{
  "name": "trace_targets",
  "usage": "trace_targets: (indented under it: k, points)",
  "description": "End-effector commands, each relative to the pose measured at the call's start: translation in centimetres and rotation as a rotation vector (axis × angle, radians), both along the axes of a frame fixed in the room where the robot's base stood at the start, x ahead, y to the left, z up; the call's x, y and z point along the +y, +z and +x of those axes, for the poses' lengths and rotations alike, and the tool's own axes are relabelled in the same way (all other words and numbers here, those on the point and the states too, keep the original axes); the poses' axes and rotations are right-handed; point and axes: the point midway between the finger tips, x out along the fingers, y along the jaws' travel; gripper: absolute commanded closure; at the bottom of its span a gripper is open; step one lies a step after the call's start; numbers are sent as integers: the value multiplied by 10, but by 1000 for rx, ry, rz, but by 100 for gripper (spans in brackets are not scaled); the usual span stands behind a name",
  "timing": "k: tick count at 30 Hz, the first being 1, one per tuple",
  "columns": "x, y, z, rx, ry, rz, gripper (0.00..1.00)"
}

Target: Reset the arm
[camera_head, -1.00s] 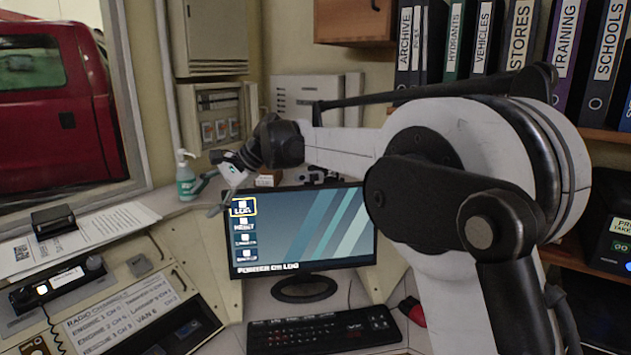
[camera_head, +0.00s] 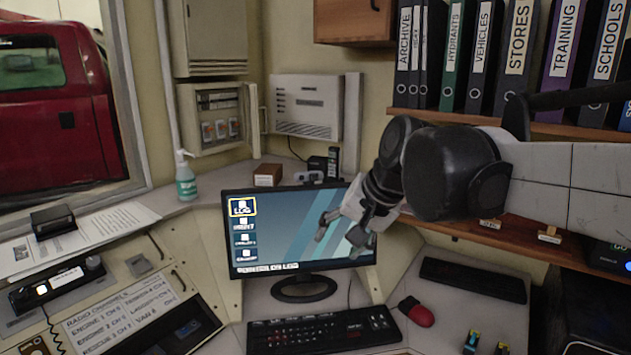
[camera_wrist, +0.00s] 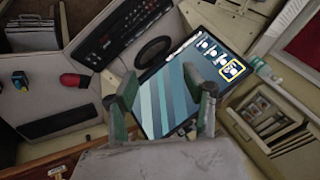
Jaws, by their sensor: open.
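My gripper (camera_head: 340,234) is open and empty. In the head view it hangs in front of the right part of the monitor screen (camera_head: 300,215), with my arm coming in from the right. In the wrist view the two fingers of my gripper (camera_wrist: 166,97) stand apart with the monitor (camera_wrist: 165,100) between and beyond them. The screen shows a column of icons, the top one, "LOG", framed in yellow. Whether the fingers are close to the screen I cannot tell.
A keyboard (camera_head: 325,330), a red mouse (camera_head: 416,311) and a second dark keyboard (camera_head: 473,279) lie on the desk. A sanitizer bottle (camera_head: 186,178) stands at the back left. Binders (camera_head: 520,50) line the shelf above my arm. The radio panel (camera_head: 130,315) is at left.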

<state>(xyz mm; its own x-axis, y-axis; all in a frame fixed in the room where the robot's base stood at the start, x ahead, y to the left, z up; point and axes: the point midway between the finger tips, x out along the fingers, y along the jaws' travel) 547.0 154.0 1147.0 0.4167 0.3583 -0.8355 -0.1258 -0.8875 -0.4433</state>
Motion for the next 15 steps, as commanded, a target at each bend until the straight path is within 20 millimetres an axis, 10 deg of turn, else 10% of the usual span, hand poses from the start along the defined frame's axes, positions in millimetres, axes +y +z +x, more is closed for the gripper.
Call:
trace_targets:
  k: [15]
  points:
    - [-119,-78,-132,-167,48,-331,53]
